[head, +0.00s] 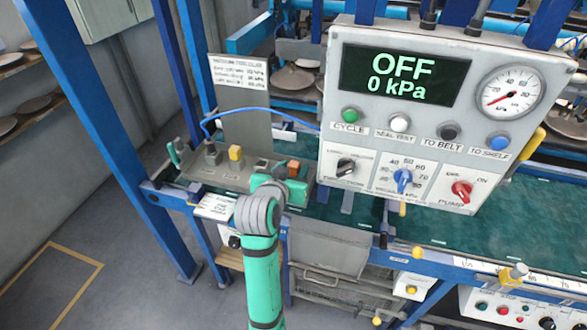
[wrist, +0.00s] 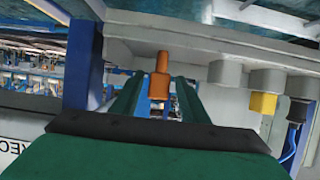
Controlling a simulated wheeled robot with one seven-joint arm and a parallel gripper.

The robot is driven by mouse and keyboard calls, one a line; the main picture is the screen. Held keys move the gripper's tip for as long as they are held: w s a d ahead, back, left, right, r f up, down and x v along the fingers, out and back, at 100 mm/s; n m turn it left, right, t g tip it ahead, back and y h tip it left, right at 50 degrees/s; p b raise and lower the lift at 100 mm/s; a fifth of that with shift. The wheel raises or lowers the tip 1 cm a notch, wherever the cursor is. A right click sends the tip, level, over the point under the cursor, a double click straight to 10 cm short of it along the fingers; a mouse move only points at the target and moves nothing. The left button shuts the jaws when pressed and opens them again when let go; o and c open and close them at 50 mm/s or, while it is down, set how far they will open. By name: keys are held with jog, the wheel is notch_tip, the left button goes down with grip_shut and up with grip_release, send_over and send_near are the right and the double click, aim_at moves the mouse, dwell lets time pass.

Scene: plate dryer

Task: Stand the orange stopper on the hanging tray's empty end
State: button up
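The orange stopper (wrist: 159,83) is between the two green fingers of my gripper (wrist: 158,90) in the wrist view. The fingers appear to touch its wider body on both sides, and its narrow stem is bare. In the head view, orange also shows at my gripper (head: 275,185), over the right part of the grey tray (head: 215,178). A yellow stopper (wrist: 263,103) and a black one (wrist: 298,112) sit in grey sockets beside it. The yellow stopper also shows in the head view (head: 236,153). I cannot tell which tray end is empty.
A control panel (head: 432,120) reading OFF, 0 kPa, stands just right of my gripper. A blue hose (head: 255,109) arches behind the tray. Blue posts (head: 90,110) frame the left side. A green belt (head: 440,222) runs below the panel. Open floor (head: 40,240) lies at left.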

jog(key=shift+r, duration=0.1)
jog(key=shift+s+a+r, duration=0.1)
jog(key=shift+r, duration=0.05)
jog(key=v, duration=1.2)
jog(key=s+d+f+n+t+y, duration=0.1)
jog(key=s+f+n, duration=0.1)
jog(key=s+f, duration=0.35)
jog(key=s+f+n+y, duration=0.1)
jog(key=s+f, duration=0.1)
jog(key=f, duration=0.7)
jog(key=s+d+f+n+t+y, duration=0.1)
jog(key=s+f+n, duration=0.1)
jog(key=s+f, duration=0.35)
jog(key=s+f+m+y, duration=0.1)
jog(key=s+f, duration=0.2)
jog(key=s, duration=2.1)
jog(key=shift+t, duration=0.3)
